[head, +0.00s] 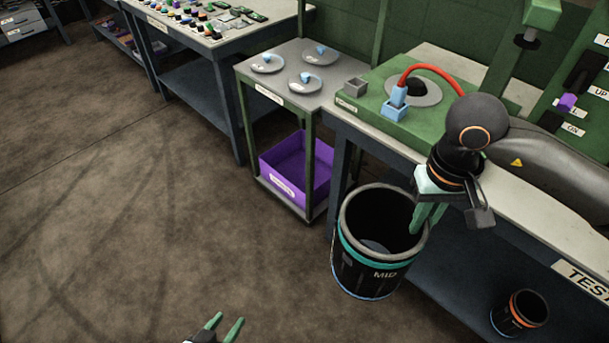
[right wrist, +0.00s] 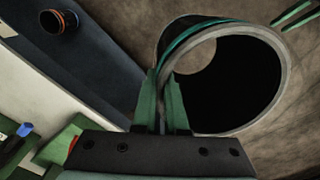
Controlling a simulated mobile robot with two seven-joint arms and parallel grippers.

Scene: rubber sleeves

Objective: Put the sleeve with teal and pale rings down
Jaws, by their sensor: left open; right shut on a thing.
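The sleeve with teal and pale rings (head: 376,274) is a black open cylinder with a grey rim and a "MID" label. It hangs upright in the air in front of the test bench in the head view. My right gripper (head: 421,222) is shut on its wall at the rim's right side. In the right wrist view the green fingers (right wrist: 165,100) grip the wall of the sleeve (right wrist: 272,52), and floor shows through its bore. My left gripper (head: 224,329) is open and empty at the bottom of the head view, low and left of the sleeve.
A smaller black sleeve with an orange ring (head: 520,314) stands on the bench's lower shelf. The bench top (head: 520,200) holds a green fixture (head: 362,93) with a red cable. A cart (head: 243,73) with grey discs and a purple bin (head: 284,171) stands left of it. Floor at left is clear.

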